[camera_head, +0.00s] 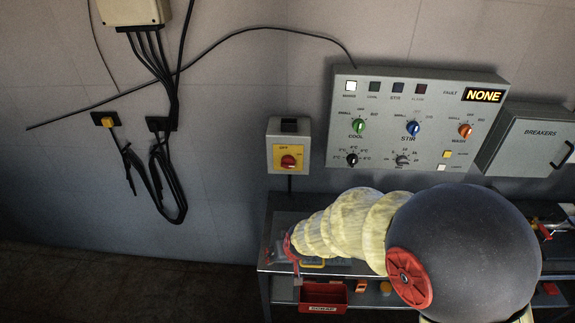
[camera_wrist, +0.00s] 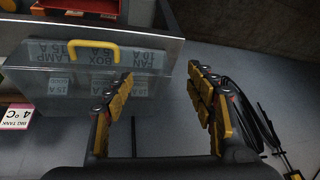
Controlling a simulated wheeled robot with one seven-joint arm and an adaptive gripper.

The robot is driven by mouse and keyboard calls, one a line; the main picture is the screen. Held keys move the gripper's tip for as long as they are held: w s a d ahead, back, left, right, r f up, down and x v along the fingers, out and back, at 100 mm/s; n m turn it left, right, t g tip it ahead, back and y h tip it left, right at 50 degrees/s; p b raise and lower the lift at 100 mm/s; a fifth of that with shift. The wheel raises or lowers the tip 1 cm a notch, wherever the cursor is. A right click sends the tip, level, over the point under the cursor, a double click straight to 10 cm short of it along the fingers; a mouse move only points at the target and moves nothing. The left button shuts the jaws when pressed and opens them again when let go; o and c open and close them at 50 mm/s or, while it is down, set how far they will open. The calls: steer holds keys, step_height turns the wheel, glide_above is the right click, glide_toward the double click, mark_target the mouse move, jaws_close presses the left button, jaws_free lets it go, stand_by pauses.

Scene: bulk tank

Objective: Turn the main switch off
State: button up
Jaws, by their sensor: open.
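The main switch (camera_head: 288,158) is a grey wall box with a yellow plate and a red rotary knob (camera_head: 288,162), left of the large control panel. "OFF" shows on the plate above the knob; the knob's exact setting is too small to tell. My gripper (camera_head: 291,246) is below the switch in the head view, apart from it, at the end of my pale ribbed arm. In the wrist view my gripper (camera_wrist: 160,72) has its two yellow-padded fingers spread, with nothing between them. The switch is not visible in the wrist view.
The control panel (camera_head: 412,122) reads "NONE" beside its fault label. The breakers box (camera_head: 540,143) hangs at right. Below stands a shelf with a red bin (camera_head: 323,297). A clear bin with a yellow handle (camera_wrist: 94,50) is close to my left finger. Cables (camera_head: 165,180) hang at left.

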steer(key=w+a+f+t, duration=0.1)
steer(key=w+t, duration=0.1)
steer(key=w, duration=0.2)
steer(key=w+a+f+t, duration=0.1)
steer(key=w+t, duration=0.1)
steer(key=w, duration=0.2)
steer(key=w+a+f+m+t, duration=0.1)
steer(key=w+a+t, duration=0.1)
steer(key=w, duration=0.3)
steer(key=shift+w+a+f+p, duration=0.1)
steer(key=shift+f+p, duration=0.1)
steer(key=shift+p, duration=0.15)
steer(key=w+d+r+m+t+h, duration=0.1)
steer(key=w+d+r+t, duration=0.1)
steer(key=w+r+t, duration=0.35)
steer(key=t+h, duration=0.2)
glide_toward(288, 167)
steer(key=w, duration=0.2)
steer(key=shift+m, duration=0.4)
steer(key=shift+w+b, duration=0.65)
steer(key=shift+w, duration=3.2)
steer(key=shift+c, duration=1.1)
steer(key=c, duration=0.9)
steer(key=shift+c, duration=0.2)
